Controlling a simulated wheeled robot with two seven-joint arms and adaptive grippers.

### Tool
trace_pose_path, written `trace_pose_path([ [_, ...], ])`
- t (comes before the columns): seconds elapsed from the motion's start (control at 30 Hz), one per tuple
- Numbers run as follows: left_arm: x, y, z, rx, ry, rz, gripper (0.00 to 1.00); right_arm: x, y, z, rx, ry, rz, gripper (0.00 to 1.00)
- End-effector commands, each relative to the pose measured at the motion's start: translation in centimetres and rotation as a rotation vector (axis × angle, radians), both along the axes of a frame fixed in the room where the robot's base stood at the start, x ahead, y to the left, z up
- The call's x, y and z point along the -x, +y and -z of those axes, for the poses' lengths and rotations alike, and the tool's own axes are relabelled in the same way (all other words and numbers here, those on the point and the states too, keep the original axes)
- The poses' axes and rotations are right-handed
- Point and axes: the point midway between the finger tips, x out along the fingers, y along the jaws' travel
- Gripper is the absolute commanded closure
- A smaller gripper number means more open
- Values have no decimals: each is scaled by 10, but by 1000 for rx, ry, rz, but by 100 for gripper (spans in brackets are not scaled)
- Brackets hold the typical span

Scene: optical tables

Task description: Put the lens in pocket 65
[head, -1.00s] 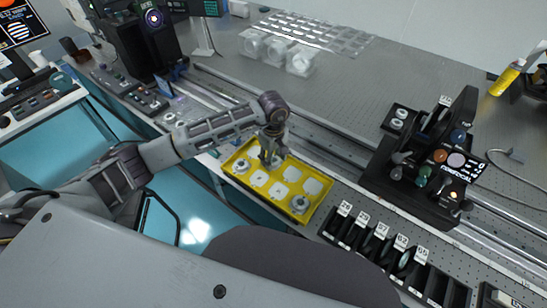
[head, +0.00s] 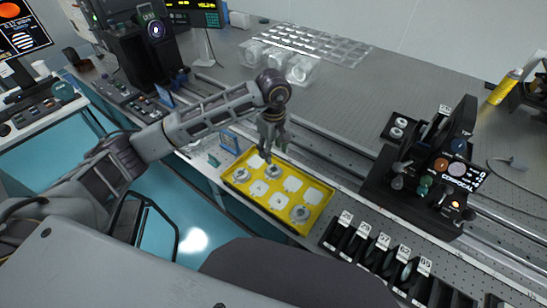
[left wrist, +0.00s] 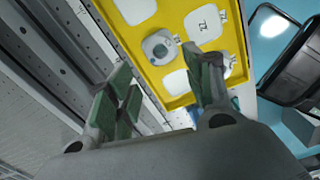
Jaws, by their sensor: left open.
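A yellow tray (head: 235,187) holds flat white squares and several round grey mounted pieces. One round piece (head: 273,171) lies near its far edge, another (head: 241,175) at its left end and a third (head: 299,213) at its right end. I cannot tell which is the lens. My left gripper (head: 268,155) is open and empty just above the tray's far side. In the left wrist view, a round piece (left wrist: 160,47) shows beyond the spread fingers (left wrist: 160,90), apart from them. The label 65 (head: 425,265) is on the black slotted rack (head: 333,235). My right gripper is out of view.
A greenish disc (head: 406,271) stands in a rack slot near that label. A black confocal instrument (head: 430,170) stands behind the rack. Metal rails (head: 340,160) run behind the tray. Clear containers (head: 300,68) stand farther back on open perforated table.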

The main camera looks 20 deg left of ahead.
Motion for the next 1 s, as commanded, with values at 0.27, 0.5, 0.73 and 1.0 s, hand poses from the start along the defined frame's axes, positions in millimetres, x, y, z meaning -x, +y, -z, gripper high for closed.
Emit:
trace_pose_path([
  [0.27,0,0,-26,1,-1,0,48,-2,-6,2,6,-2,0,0],
  [0.5,0,0,-30,-1,1,0,48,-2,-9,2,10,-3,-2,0],
  [0.73,0,0,-30,-1,1,0,48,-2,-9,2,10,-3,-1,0],
  [1.0,0,0,-30,-1,1,0,48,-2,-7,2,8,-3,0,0],
])
